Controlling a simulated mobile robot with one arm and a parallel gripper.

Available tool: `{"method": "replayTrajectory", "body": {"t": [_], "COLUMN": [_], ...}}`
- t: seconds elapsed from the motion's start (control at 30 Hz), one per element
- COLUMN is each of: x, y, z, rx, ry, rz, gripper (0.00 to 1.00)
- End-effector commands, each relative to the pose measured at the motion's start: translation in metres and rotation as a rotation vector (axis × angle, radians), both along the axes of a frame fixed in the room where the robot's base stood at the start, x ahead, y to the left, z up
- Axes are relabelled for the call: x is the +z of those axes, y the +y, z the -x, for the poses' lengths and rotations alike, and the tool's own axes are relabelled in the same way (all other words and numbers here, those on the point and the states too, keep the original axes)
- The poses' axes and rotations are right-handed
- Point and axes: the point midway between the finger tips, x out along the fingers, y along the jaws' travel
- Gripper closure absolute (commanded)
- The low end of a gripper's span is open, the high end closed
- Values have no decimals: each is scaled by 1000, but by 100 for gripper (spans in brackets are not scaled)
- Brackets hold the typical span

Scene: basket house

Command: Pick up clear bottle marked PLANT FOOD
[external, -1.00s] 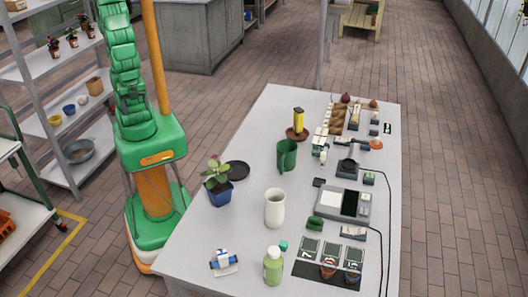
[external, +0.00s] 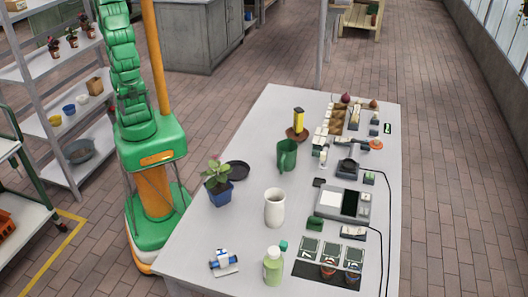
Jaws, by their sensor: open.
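A bottle of translucent green (external: 272,268) with a paler neck stands upright at the near edge of the table (external: 225,240). No marking on it can be read at this size. A smaller pale bottle-like item (external: 323,157) stands beyond, in the right half of the table, and its label is also too small to read. I cannot tell which one is marked PLANT FOOD. My green arm rises at the left of the table and leaves the picture at the top. My gripper is out of view.
A scale-like device (external: 343,204) and a dark mat (external: 312,272) lie right. The left-centre tabletop is mostly clear.

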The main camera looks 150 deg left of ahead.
Motion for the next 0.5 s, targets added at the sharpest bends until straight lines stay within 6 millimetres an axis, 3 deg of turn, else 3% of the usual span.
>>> {"method": "replayTrajectory", "body": {"t": [0.17, 0.5], "x": [-1, -6], "y": [-8, -33], "z": [-23, -138], "rx": [-13, -25], "ry": [-35, -226], "rz": [27, 118], "gripper": [8, 8]}}
